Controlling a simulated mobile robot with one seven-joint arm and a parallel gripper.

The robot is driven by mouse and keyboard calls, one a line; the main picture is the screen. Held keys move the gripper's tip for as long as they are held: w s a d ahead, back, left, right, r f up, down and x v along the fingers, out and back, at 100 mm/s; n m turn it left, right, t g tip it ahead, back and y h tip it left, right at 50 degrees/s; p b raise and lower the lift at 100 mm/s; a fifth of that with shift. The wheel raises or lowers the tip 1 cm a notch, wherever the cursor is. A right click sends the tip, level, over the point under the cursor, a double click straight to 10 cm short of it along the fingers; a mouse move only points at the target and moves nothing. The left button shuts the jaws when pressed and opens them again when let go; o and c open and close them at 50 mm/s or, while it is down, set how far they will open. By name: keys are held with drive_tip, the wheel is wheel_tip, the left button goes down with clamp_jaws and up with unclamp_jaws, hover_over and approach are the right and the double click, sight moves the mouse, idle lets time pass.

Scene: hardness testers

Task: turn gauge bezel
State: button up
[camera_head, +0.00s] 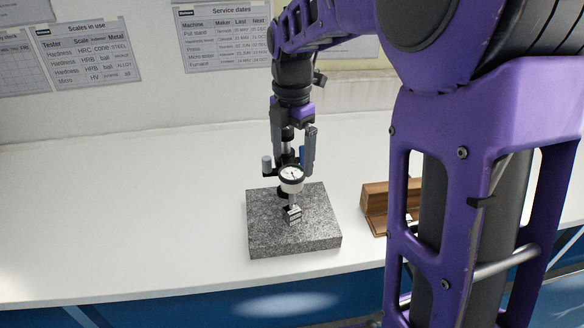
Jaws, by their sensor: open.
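A dial gauge (291,178) with a round white face and dark needle stands above a speckled grey granite plate (262,228). Its face is turned toward the camera. A small metal block (294,216) sits on the plate below the gauge. My gripper (288,164) points down from above, right behind and over the gauge, with one finger to each side of its upper part. It is open. I cannot tell whether the fingers touch the bezel. The gauge's stand is mostly hidden behind the gripper and dial.
A wooden box (374,208) stands right of the plate, partly hidden by my purple arm. The white bench (130,220) is clear to the left. Its front edge runs just before the plate. Printed sheets (88,54) hang on the back wall.

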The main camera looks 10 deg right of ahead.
sight(292, 174)
drive_tip(key=shift+f, duration=1.3)
drive_tip(key=c, duration=1.3)
